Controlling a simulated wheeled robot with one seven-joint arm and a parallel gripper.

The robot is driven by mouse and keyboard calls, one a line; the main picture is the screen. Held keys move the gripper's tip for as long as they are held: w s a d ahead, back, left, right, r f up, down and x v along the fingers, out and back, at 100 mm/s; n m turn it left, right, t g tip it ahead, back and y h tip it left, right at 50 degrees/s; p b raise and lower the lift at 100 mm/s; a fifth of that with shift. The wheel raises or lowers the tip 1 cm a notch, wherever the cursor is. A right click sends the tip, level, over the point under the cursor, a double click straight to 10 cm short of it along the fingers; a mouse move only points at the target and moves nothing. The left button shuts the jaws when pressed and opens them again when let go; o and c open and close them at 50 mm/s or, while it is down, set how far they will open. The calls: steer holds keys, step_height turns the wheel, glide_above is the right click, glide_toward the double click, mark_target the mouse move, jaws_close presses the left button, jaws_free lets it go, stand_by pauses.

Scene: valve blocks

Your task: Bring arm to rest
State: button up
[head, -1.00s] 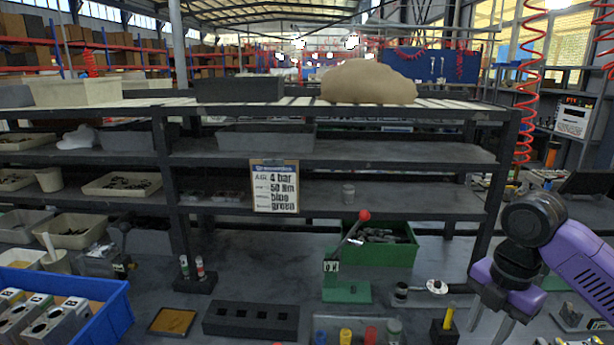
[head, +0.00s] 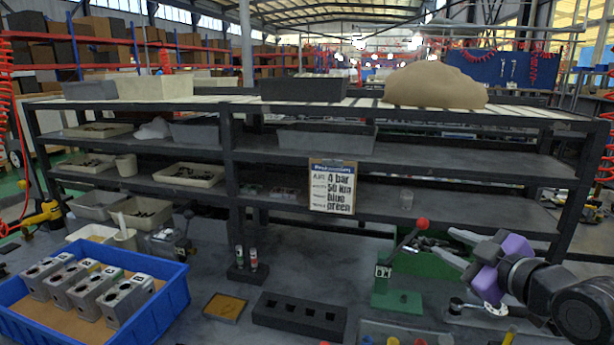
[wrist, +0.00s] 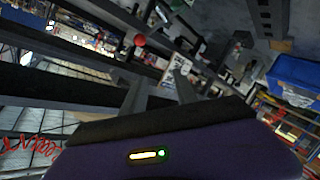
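My gripper (head: 456,248) is at the right of the head view, at the end of my purple and black arm. It is raised in front of the shelf, right of the red-knobbed lever press (head: 397,298). Its two grey fingers point left and are apart. In the wrist view the fingers (wrist: 160,86) stand open with nothing between them. The view past them is tilted and shows the shelf and bench. The green bin (head: 432,264) behind is partly hidden by my gripper.
A blue crate (head: 178,296) with several grey valve blocks (head: 127,299) stands at left. A black block with square holes (head: 299,317), a small tray (head: 225,307) and a stand with two small bottles (head: 246,264) are on the bench. A sign (head: 332,186) hangs on the shelf.

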steer(key=s+a+f+m+h, duration=0.1)
steer(key=s+a+f+m, duration=0.2)
steer(key=s, duration=1.3)
steer(key=s+a+f+m+h, duration=0.1)
steer(key=s+a+f+m, duration=0.2)
steer(key=s+f, duration=0.6)
steer(key=s+a+f+m+h, duration=0.1)
steer(key=s+a+f+m, duration=0.2)
steer(key=s, duration=2.1)
step_height(320, 180, down, 4)
steer(key=shift+f+m+h, duration=0.1)
steer(key=shift+m+h, duration=0.2)
steer(key=shift+m, duration=0.6)
